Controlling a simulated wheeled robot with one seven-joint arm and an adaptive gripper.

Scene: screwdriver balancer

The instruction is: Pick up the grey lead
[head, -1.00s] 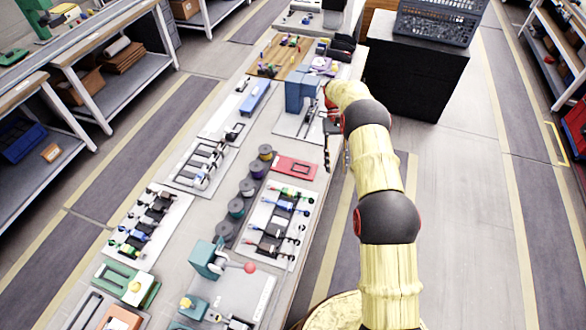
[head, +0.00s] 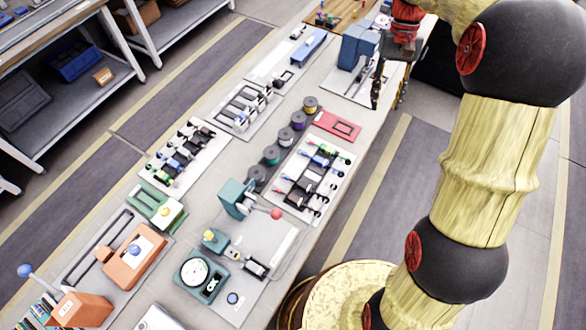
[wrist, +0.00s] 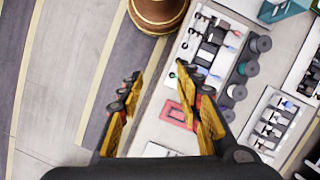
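My gripper (head: 389,94) is raised at the table's right edge, beside the blue block-shaped fixture. In the wrist view my gripper (wrist: 160,82) has its two fingers well apart with nothing between them, above the floor and table edge. A white panel (head: 333,196) holds several small leads or tools with green, blue, red and dark ends. The same panel shows in the wrist view (wrist: 232,22), ahead and to the right of the fingers. I cannot tell which piece is the grey lead; the pieces are too small.
A red frame (head: 337,125) lies between the panel and the blue fixture (head: 358,46). A row of spools (head: 271,155) runs along the panel's left. A teal press with a red knob (head: 240,199) stands nearer. Open floor lies right of the table.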

